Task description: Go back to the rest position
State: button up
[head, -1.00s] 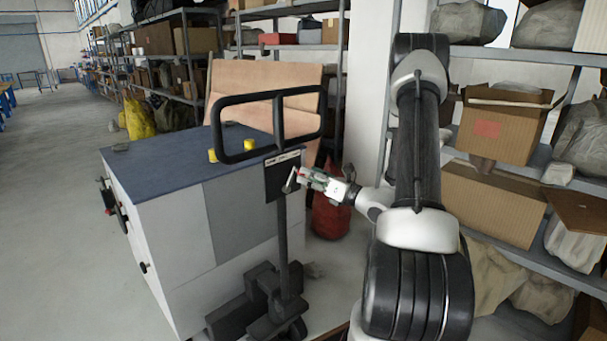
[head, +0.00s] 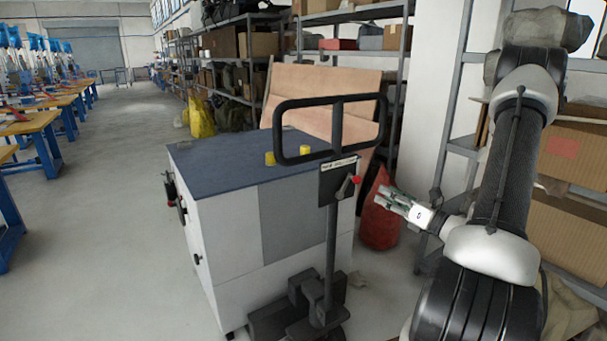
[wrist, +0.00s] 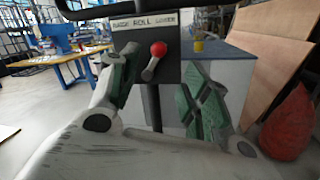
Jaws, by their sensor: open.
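My gripper (head: 391,199) is open and empty, to the right of the upright handle post of a hand truck. In the wrist view its green-padded fingers (wrist: 160,95) are spread apart, with the lever behind them. The lever (head: 347,184) has a red knob and sits on a black labelled plate (head: 333,180) on the post; the red knob also shows in the wrist view (wrist: 158,49). My gripper looks apart from the lever. The arm is bent at the right of the head view.
A black loop handle (head: 284,133) tops the post. Behind stands a grey-white cabinet (head: 232,250) with a blue top and two yellow pieces (head: 305,152). A red sack (head: 379,220) and loaded shelves (head: 570,165) stand behind my arm. Open floor (head: 110,240) lies at left, beside workbenches (head: 40,122).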

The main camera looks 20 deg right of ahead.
jog(key=s+a+f+n+g+y, duration=0.4)
jog(key=s+a+f+n+g, duration=0.15)
jog(key=s+a+n, duration=0.2)
jog(key=s+a+r+n+g+h, duration=0.1)
jog(key=s+a+r+n+g, duration=0.1)
jog(key=s+n+g, duration=0.4)
jog(key=s+a+r+n+g, duration=0.1)
jog(key=s+n+g, duration=0.4)
jog(key=s, duration=0.2)
jog(key=s+d+r+n+g+h, duration=0.1)
jog(key=s+d+r+n+h, duration=0.35)
jog(key=r+n+h, duration=0.6)
jog(key=w+a+r+n+t, duration=0.1)
jog(key=a+r+n+t, duration=0.3)
jog(key=r+n, duration=0.2)
jog(key=shift+w+a+r, duration=0.25)
jog(key=shift+a+r, duration=0.1)
jog(key=shift+r, duration=0.35)
